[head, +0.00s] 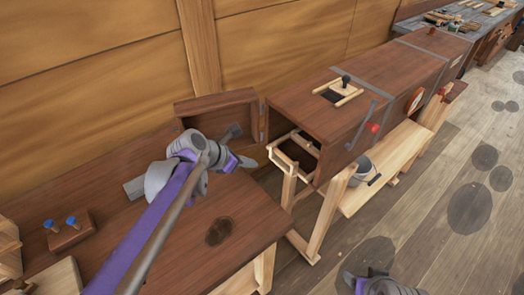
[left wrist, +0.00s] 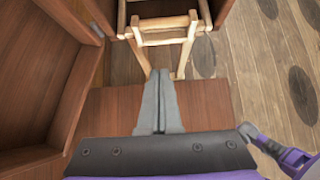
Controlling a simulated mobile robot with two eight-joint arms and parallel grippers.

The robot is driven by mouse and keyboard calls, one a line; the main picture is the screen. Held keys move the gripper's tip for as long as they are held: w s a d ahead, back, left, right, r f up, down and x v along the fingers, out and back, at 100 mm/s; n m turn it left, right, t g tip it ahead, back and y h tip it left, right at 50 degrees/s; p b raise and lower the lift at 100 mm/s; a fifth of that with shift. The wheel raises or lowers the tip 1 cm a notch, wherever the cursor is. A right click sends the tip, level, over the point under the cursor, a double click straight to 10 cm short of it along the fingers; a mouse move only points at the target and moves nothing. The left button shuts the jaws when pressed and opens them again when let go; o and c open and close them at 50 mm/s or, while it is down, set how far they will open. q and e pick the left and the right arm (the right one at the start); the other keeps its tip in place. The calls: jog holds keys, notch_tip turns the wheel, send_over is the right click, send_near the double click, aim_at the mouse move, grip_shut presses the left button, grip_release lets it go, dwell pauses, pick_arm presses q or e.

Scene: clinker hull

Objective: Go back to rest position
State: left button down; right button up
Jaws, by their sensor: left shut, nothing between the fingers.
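My left gripper (head: 250,162) is shut and empty. It is above the far right end of the brown bench (head: 215,225), close to the open end of the long wooden box (head: 330,100). In the left wrist view the two grey fingers (left wrist: 160,75) lie together over the bench edge, pointing at a pale wooden rack (left wrist: 160,30) at the box mouth. The rack (head: 287,158) also shows in the head view.
The box's door (head: 215,108) stands open close behind my left gripper. A bucket (head: 362,170) is below the box. A small block with blue-topped pegs (head: 68,232) lies on the bench at left. The floor (head: 440,215) at right is clear.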

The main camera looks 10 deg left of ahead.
pick_arm(q)
jog(key=s+f+m+y, duration=0.1)
jog(key=s+f+m, duration=0.1)
jog(key=s+m, duration=0.5)
jog(key=s+a+f+m+g+y, duration=0.1)
jog(key=s+f+m+y, duration=0.1)
jog(key=s+m, duration=0.5)
jog(key=s+f+m+y, duration=0.2)
jog(key=s+m, duration=0.6)
jog(key=m, duration=0.5)
jog(key=shift+a+f, duration=0.35)
jog(key=shift+f, duration=0.35)
jog(key=shift+s+a+f+m+y, duration=0.25)
jog(key=shift+s+m, duration=0.2)
jog(key=shift+m, duration=0.25)
